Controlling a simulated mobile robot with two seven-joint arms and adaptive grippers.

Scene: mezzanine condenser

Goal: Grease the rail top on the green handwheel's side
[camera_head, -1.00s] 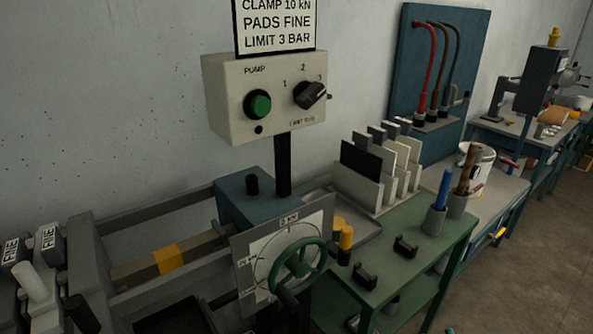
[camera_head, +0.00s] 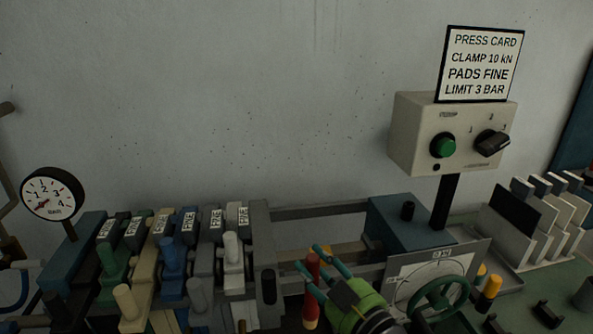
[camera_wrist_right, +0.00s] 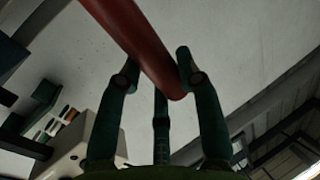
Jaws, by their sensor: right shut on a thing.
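The tool's red shaft (camera_wrist_right: 140,42) slants between the fingers in the wrist view. A far rail (camera_head: 320,211) and a near rail (camera_head: 358,278) run between the grey plates and the blue block (camera_head: 400,222). The green handwheel (camera_head: 444,299) sits in front of a dial plate, on the near side, right of my gripper. My gripper and the tool partly hide the near rail; contact cannot be told. My left gripper is out of view.
Several plates with labels and knobs (camera_head: 172,258) fill the press's left part. A pressure gauge (camera_head: 51,193) stands at far left. A control box (camera_head: 452,135) and press card (camera_head: 481,63) stand above the block. A green table (camera_head: 560,285) lies at right.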

